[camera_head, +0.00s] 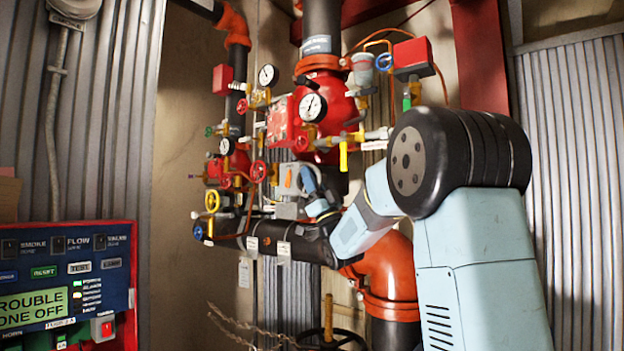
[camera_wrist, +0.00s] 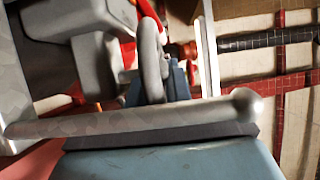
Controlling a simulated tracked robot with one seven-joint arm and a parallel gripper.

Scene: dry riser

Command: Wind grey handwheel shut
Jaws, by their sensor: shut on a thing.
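My gripper (camera_head: 312,192) reaches in from the right to the middle of the valve assembly, beside a grey and orange fitting (camera_head: 289,180). In the wrist view my gripper (camera_wrist: 165,112) is shut, with a grey rounded bar between its dark pads. This bar looks like the rim of the grey handwheel (camera_wrist: 110,122), seen nearly edge-on. A curved grey piece (camera_wrist: 151,60) stands upright behind it; I cannot tell whether it belongs to the same wheel. In the head view my gripper and the small fittings around it largely hide the grey handwheel.
Gauges (camera_head: 312,107), red handwheels (camera_head: 259,171), a yellow wheel (camera_head: 212,201) and a blue wheel (camera_head: 198,231) crowd around. An orange elbow pipe (camera_head: 390,275) lies below my wrist. A control panel (camera_head: 65,270) stands at lower left. A black wheel (camera_head: 333,339) sits low in front.

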